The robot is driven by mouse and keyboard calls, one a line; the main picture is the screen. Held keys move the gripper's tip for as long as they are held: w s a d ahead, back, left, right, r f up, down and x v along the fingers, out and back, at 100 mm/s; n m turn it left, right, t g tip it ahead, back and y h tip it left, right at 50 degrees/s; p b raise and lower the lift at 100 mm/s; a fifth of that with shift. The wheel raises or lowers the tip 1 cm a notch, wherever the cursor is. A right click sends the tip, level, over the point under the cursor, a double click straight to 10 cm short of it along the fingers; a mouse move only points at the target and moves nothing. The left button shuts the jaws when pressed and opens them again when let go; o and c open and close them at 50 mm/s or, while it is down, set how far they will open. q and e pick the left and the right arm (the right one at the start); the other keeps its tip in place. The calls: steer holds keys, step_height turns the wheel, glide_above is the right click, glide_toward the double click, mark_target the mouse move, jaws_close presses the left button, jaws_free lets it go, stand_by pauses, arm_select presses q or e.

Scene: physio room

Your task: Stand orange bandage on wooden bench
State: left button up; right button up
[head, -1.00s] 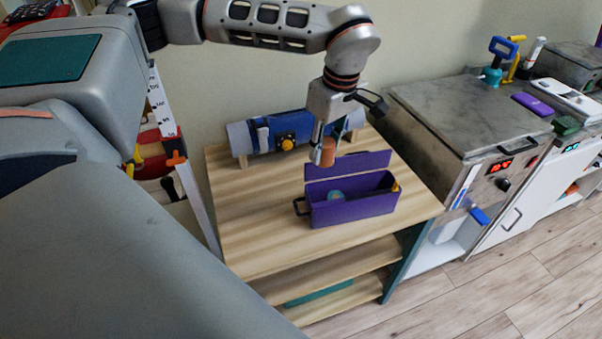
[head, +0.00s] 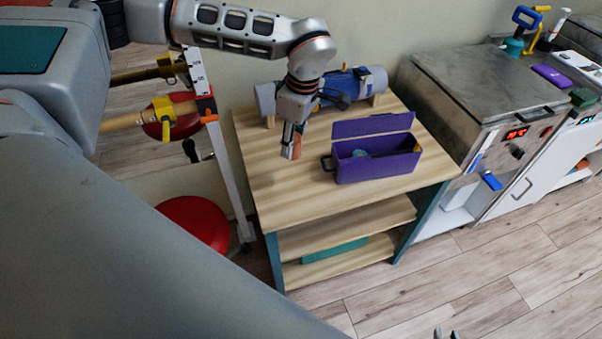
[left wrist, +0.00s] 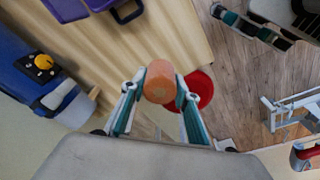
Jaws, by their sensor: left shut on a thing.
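The orange bandage (head: 296,147) is a short roll. My left gripper (head: 291,152) is shut on it, pointing down over the left part of the wooden bench (head: 270,190). In the left wrist view the bandage (left wrist: 160,80) sits between the two fingertips, its round end showing, close to the bench edge. The roll looks about upright; whether its lower end touches the bench top I cannot tell. Two dark fingertips of my right gripper (head: 446,334) show apart at the bottom edge of the head view, with nothing visible between them.
An open purple box (head: 378,167) stands on the bench to the right of the bandage. A blue roll-shaped device (head: 340,88) lies at the back. A red stool (head: 195,222) and a rack stand left of the bench. The front left of the bench top is clear.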

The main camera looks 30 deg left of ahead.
arm_select(q)
step_height(320, 180, down, 14)
steer(key=shift+r, duration=0.25)
steer(key=shift+f, duration=0.1)
steer(key=o, duration=1.1)
